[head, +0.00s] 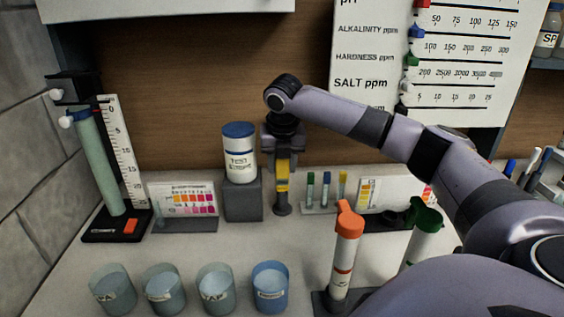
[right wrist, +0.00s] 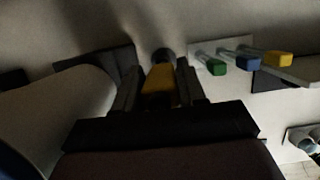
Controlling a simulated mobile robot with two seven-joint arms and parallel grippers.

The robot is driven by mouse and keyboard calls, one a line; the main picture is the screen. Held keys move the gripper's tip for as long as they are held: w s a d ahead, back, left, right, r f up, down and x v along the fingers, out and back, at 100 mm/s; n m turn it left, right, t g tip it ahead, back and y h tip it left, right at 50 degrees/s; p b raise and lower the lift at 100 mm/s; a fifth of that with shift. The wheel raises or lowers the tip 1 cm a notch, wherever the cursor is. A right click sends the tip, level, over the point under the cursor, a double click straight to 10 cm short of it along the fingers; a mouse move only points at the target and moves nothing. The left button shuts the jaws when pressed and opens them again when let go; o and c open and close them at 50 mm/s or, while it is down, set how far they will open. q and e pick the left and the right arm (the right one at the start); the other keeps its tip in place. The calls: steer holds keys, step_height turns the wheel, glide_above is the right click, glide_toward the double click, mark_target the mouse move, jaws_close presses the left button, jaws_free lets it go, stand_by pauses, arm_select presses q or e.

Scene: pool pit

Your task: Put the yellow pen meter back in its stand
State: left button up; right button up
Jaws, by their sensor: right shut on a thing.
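The yellow pen meter (head: 282,175) is upright near the back wall, between the grey block and the small vials. My right gripper (head: 283,158) is shut on its upper part from above. Below the yellow body is a dark grey round piece (head: 283,208) at counter level; I cannot tell whether it is the stand or the meter's own lower end. In the right wrist view the yellow meter (right wrist: 160,85) lies between the two fingers, with a dark round end beyond it. My left gripper is not in view.
A white tub with a blue lid (head: 239,150) stands on a grey block (head: 243,200) just left of the meter. A rack of small vials (head: 325,192) is close on the right. Several cups (head: 216,287) and an orange-capped bottle (head: 345,250) stand in front.

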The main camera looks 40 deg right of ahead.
steer(key=shift+f, duration=0.5)
stand_by(0.3)
steer(key=o, duration=1.2)
steer(key=shift+c, duration=0.2)
steer(key=shift+r, duration=3.5)
steer(key=shift+s+f, duration=0.1)
